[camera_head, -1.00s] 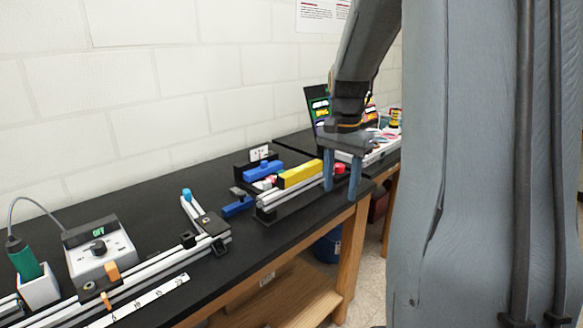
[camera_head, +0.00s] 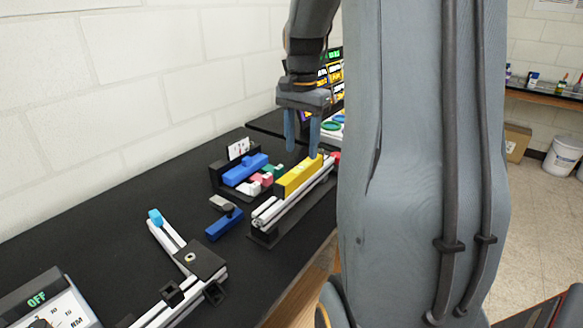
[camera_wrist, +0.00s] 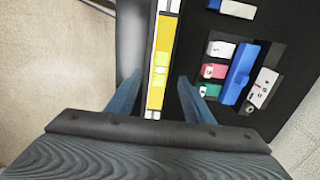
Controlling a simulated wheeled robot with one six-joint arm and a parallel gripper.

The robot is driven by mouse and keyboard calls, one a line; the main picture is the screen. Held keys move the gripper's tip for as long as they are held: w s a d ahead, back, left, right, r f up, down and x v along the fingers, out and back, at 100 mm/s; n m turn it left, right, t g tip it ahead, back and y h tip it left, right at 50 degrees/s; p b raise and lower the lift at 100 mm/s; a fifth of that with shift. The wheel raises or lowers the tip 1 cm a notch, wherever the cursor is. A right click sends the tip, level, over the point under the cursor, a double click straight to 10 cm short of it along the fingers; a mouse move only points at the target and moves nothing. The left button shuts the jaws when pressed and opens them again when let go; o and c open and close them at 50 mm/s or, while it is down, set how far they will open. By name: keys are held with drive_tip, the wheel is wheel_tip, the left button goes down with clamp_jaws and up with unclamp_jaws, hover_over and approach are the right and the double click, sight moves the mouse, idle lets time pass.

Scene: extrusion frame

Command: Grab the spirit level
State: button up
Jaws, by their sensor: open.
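The spirit level is a yellow bar (camera_head: 293,181) lying along the top of a light metal extrusion (camera_head: 268,212) near the table's front edge. My gripper (camera_head: 303,152) is open and points down over the far end of the level. In the wrist view the level (camera_wrist: 155,98) runs between my two blue fingers (camera_wrist: 157,85), with a pale vial on it. The fingers stand apart on either side of the bar, with gaps, and hold nothing. I cannot tell the exact height of the fingertips over the bar.
A black tray (camera_head: 219,184) with a blue bar (camera_head: 245,170) and small coloured blocks stands left of the level. A blue clamp-like piece (camera_head: 224,222) lies nearby. The left table top is clear.

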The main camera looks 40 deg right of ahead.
sight(301, 167)
wheel_tip(301, 167, down, 3)
drive_tip(key=shift+a+r+p, duration=0.1)
drive_tip(key=shift+r+p, duration=0.1)
drive_tip(key=shift+p, duration=0.15)
drive_tip(key=shift+f+p, duration=1.05)
drive_tip(key=shift+f, duration=1.45)
clamp_jaws()
